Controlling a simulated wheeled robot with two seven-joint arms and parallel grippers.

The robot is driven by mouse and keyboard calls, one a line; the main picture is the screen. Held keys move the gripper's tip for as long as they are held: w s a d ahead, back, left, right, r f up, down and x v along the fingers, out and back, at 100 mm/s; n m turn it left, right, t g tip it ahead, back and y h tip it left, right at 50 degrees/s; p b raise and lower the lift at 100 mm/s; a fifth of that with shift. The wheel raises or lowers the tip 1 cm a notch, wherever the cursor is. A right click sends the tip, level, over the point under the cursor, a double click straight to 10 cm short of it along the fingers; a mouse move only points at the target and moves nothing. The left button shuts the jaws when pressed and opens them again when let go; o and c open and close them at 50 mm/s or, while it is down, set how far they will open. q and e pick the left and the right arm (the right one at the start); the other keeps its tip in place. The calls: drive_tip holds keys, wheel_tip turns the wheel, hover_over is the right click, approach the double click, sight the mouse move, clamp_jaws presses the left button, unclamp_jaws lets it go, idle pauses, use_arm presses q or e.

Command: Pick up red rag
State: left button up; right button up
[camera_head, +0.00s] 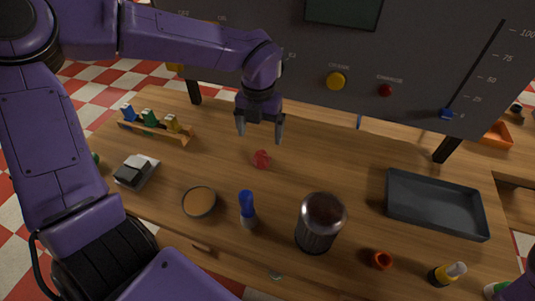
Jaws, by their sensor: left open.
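My left gripper (260,138) comes in from the upper left and points down. It is open and empty, with its fingertips a little above and behind the rag in the picture. The gap between fingers and rag is hard to judge. A piece of my right arm may show at the lower right corner; its gripper is not seen.
A metal canister (318,228), a blue-capped bottle (247,208) and a round bowl (199,202) stand in front of the rag. A dark tray (436,206) is at right. A wooden rack (156,128) is at left. A dark panel (300,60) stands behind.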

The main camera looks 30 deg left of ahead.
sight(261, 151)
use_arm(q)
drive_tip(key=shift+s+a+f, duration=0.1)
drive_tip(key=shift+s+f, duration=0.3)
drive_tip(key=shift+f, duration=0.55)
drive_tip(key=f, duration=0.4)
drive_tip(key=shift+w+d+f+p, duration=0.3)
drive_tip(key=shift+d+f+p, duration=0.05)
drive_tip(key=shift+p, duration=0.05)
drive_tip(key=shift+s+f, duration=0.15)
drive_tip(key=shift+f, duration=0.25)
drive_tip(key=c, duration=1.2)
wheel_tip(261, 151, up, 10)
